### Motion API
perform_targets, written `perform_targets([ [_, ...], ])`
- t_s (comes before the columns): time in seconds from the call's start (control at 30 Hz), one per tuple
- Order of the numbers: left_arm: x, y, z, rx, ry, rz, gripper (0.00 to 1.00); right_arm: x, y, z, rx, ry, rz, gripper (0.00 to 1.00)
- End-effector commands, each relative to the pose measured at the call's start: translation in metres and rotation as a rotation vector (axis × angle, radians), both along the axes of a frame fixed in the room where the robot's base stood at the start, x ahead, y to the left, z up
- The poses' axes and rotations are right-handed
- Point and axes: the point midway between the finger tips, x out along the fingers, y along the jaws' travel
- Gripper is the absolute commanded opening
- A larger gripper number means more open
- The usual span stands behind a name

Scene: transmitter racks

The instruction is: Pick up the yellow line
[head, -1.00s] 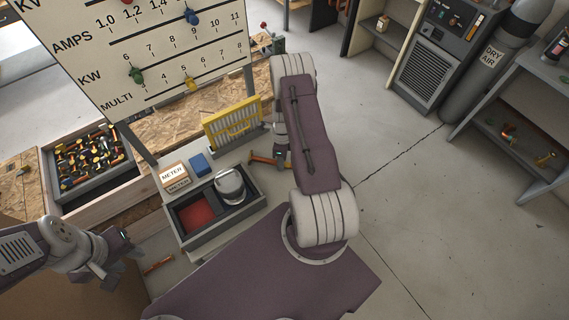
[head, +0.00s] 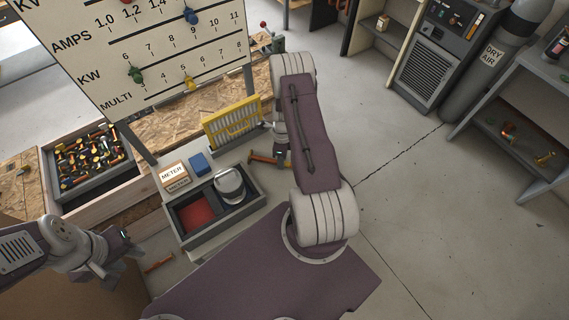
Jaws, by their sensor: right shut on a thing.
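A yellow line (head: 237,130) shows as a yellow curve across the yellow-framed rack (head: 206,131) at the back of the bench. A small yellow marker (head: 190,83) is on the board's MULTI row. My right gripper (head: 284,160) points down just right of the rack, partly hidden by its own arm. It is shut at an orange-handled tool (head: 262,159), which appears to be in its jaws. My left gripper (head: 118,264) is at the lower left, apart from the bench tray, with its fingers spread and nothing visible between them.
A grey tray (head: 222,221) with a red compartment (head: 195,213) and a round silver-and-dark object (head: 230,185) is in front. METER boxes (head: 173,173) and a blue block (head: 199,164) stand behind it.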

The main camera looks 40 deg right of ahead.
Motion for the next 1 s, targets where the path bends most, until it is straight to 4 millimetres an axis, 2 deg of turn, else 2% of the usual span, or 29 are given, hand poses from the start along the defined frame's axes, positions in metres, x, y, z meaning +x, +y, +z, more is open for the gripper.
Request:
perform_targets([
  [0.83,0.0000,0.0000,0.0002,0.000,0.000,0.000,0.36,0.0004,-0.0002,0.0007,-0.001,-0.001,0.000,0.00],
  [1.0,0.0000,0.0001,-0.0025,0.000,0.000,0.000,0.36,0.0010,-0.0006,0.0084,-0.002,-0.003,0.000,0.00],
])
